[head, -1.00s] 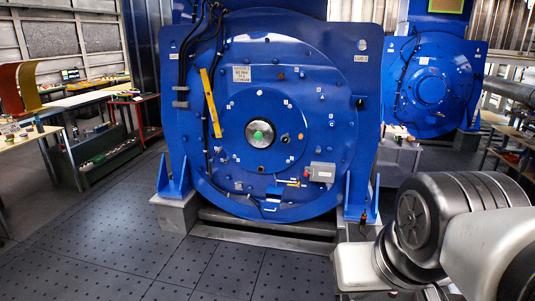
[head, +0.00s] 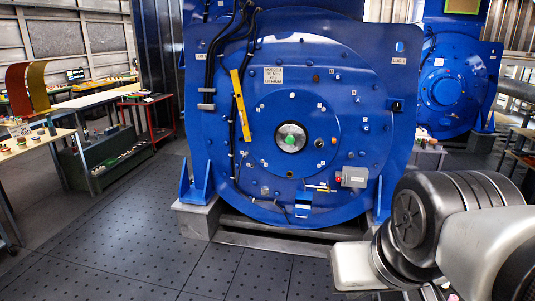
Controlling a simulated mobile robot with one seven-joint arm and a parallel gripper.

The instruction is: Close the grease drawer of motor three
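A large blue motor (head: 262,155) stands ahead in the head view, with a round face and a green-centred hub (head: 290,139). A white label plate (head: 273,75) is on its upper face, its text too small to read surely. Low on the face is a small blue box-like part (head: 303,209) with a pale edge, perhaps the grease drawer; I cannot tell how far it stands out. My arm fills the lower right of the view, apart from the motor face. My gripper is not visible.
A grey box (head: 354,177) with a red button is on the motor's lower right. Dark perforated floor (head: 130,245) is clear in front and left. Workbenches (head: 40,140) and a green cabinet (head: 108,158) stand left. A second blue motor (head: 447,88) is behind right.

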